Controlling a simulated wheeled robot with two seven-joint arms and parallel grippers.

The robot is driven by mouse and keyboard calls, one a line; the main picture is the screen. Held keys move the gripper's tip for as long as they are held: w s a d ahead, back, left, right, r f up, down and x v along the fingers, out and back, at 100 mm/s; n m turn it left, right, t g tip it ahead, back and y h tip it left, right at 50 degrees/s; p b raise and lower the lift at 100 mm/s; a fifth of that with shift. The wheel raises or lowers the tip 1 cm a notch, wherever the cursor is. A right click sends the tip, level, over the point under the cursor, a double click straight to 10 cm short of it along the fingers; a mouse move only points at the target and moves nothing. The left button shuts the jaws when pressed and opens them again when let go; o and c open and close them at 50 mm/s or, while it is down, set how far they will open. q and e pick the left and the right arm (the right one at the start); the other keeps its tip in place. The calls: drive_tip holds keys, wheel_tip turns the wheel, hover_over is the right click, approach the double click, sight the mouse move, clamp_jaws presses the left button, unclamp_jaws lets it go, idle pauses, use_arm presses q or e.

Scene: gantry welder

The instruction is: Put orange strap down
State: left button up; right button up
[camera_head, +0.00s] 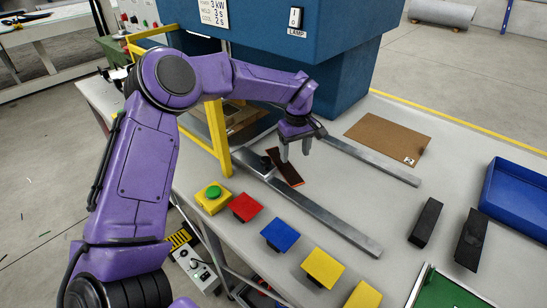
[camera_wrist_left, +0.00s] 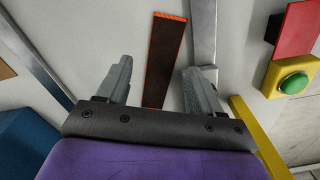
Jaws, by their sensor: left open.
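The orange strap (camera_head: 286,167) lies on the grey table under my left gripper, dark on its face with orange edges. In the left wrist view the strap (camera_wrist_left: 165,60) runs between the two fingers, and its near end is hidden behind the gripper. My left gripper (camera_head: 295,158) points down over the strap with its fingers apart. In the left wrist view the open left gripper (camera_wrist_left: 158,78) has clear space between each finger and the strap. My right gripper is in neither view.
A metal bar (camera_head: 325,220) lies beside the strap, and another bar (camera_head: 375,162) lies to its right. The blue welder (camera_head: 335,95) stands behind. Red (camera_head: 245,207), blue (camera_head: 280,235) and yellow blocks line the front edge near a green button (camera_head: 213,192). A brown board (camera_head: 388,137) lies right.

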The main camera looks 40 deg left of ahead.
sight(291, 175)
use_arm(q)
drive_tip(key=shift+s+a+f, duration=0.1)
drive_tip(key=shift+s+f, duration=0.15)
drive_tip(key=shift+f, duration=0.4)
drive_tip(key=shift+s+f, duration=0.25)
drive_tip(key=f+p, duration=0.1)
drive_tip(key=f, duration=0.1)
drive_tip(key=f+p, duration=0.1)
drive_tip(key=f, duration=0.2)
drive_tip(key=shift+w+a+f+p, duration=0.15)
drive_tip(key=shift+w+f+p, duration=0.1)
drive_tip(key=shift+f+p, duration=0.15)
drive_tip(key=shift+s+r, duration=0.1)
drive_tip(key=shift+s, duration=0.05)
drive_tip(key=shift+c, duration=0.7)
drive_tip(key=c, duration=0.7)
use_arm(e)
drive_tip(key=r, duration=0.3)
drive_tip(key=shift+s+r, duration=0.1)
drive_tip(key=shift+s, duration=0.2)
